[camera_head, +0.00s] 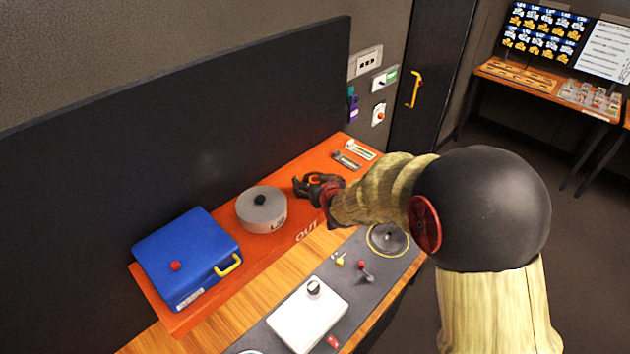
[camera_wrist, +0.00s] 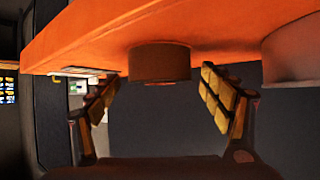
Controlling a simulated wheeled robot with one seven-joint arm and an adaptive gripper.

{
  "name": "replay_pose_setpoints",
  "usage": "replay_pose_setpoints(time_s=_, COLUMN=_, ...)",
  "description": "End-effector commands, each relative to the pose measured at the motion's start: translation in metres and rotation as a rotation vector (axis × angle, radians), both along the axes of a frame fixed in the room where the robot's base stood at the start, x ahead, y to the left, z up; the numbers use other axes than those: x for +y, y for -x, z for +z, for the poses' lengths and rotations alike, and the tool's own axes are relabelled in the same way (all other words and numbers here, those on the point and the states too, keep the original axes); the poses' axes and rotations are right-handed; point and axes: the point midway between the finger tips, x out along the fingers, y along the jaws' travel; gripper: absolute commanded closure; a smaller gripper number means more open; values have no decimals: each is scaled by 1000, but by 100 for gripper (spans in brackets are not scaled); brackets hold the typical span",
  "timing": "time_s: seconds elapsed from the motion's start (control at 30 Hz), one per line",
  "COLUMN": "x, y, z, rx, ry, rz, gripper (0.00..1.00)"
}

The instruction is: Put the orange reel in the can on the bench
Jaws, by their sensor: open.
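The orange reel (camera_wrist: 160,62) is a short round cylinder on the orange bench top (camera_wrist: 75,35); the wrist picture looks upside down. My gripper (camera_head: 305,186) is open, with its two padded fingers on either side of the reel in the wrist view (camera_wrist: 160,85). I cannot tell whether they touch it. In the head view the reel is mostly hidden by my gripper. A grey round can (camera_head: 263,214) with a black knob on top stands to the left of my gripper. Part of it shows at the right of the wrist view (camera_wrist: 295,55).
A blue case (camera_head: 190,250) with a yellow handle sits at the bench's left end. A dark panel (camera_head: 180,120) rises behind. In front are a white box (camera_head: 300,325), small levers (camera_head: 364,270) and a round trackball (camera_head: 388,240). Bare orange surface lies before the can.

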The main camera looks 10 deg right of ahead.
Motion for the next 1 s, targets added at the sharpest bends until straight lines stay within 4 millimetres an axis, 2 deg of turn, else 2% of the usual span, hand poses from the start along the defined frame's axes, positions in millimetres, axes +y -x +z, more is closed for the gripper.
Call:
replay_pose_setpoints(time_s=0.4, x=-2, y=62, z=34, rx=-3, ry=0, rz=0, gripper=20)
replay_pose_setpoints(time_s=0.6, x=-3, y=85, z=46, rx=-1, ry=0, rz=0, gripper=20)
replay_pose_setpoints(time_s=0.87, x=-4, y=100, z=57, rx=13, ry=0, rz=-1, gripper=20)
replay_pose_setpoints(time_s=1.0, x=-8, y=128, z=78, rx=82, ry=2, rz=-5, gripper=20)
